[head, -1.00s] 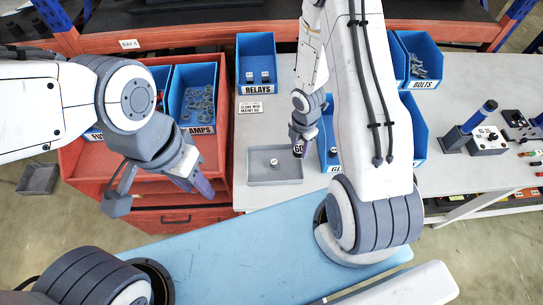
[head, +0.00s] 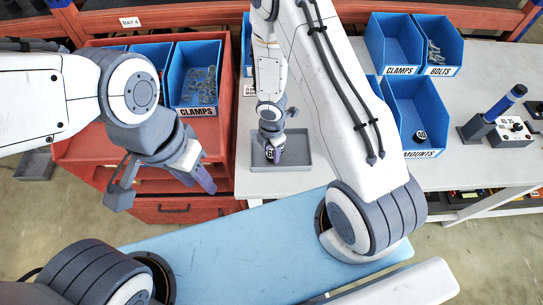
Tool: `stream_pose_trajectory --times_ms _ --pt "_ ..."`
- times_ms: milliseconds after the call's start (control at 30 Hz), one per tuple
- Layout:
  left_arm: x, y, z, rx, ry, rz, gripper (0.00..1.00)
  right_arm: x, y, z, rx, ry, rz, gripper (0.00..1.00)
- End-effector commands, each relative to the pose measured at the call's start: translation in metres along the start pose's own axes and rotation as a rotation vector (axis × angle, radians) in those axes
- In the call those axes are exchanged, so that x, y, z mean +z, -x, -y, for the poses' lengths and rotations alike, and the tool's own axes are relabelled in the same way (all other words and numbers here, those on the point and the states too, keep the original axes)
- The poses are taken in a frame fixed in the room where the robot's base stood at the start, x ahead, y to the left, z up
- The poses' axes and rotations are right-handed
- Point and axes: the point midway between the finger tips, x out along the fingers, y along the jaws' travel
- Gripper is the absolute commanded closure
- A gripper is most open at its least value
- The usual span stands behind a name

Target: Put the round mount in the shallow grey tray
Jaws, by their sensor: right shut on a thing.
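The shallow grey tray (head: 301,153) lies on the light grey worktop near its front edge. My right gripper (head: 272,153) is over the left part of the tray, shut on a dark round mount (head: 268,154) with a white label, only partly legible. The fingers hide much of the mount, and I cannot tell whether it touches the tray floor. My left gripper (head: 162,187) is open and empty in front of the red cabinet. Another round mount (head: 420,136) sits in the blue MOUNTS bin (head: 414,110) on the right.
A blue CLAMPS bin (head: 194,80) stands in the red cabinet (head: 80,150). Blue bins labelled CLAMPS (head: 389,45) and BOLTS (head: 437,45) stand at the back right. A device with a blue handle (head: 506,103) is at the far right. My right arm hides the middle worktop.

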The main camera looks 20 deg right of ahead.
Motion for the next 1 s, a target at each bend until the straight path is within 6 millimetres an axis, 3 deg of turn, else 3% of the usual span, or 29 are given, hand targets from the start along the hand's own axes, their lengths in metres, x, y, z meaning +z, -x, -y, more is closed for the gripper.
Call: stream_pose_trajectory --times_ms 33,433,467,533,1000 --pt "0.0006 -0.0096 0.0007 0.0 -0.001 0.0 0.6 -0.001 -0.0095 -0.0007 0.001 0.002 0.0 1.0" --pt "0.0006 -0.0116 0.0009 0.0 -0.001 0.0 0.6 -0.0009 -0.0115 -0.0006 0.001 0.002 0.0 1.0" --pt "0.0007 -0.0113 0.0008 0.0 -0.001 0.0 0.6 -0.0009 -0.0112 -0.0006 0.001 0.001 0.0 0.48" --pt "0.0005 -0.01 0.0007 0.0 -0.001 0.0 0.6 -0.0008 -0.01 -0.0006 0.001 0.001 0.0 0.22" --pt "0.0002 -0.0041 0.0003 0.0 -0.001 0.0 0.6 -0.0008 -0.004 -0.0006 0.001 0.001 0.0 0.22"
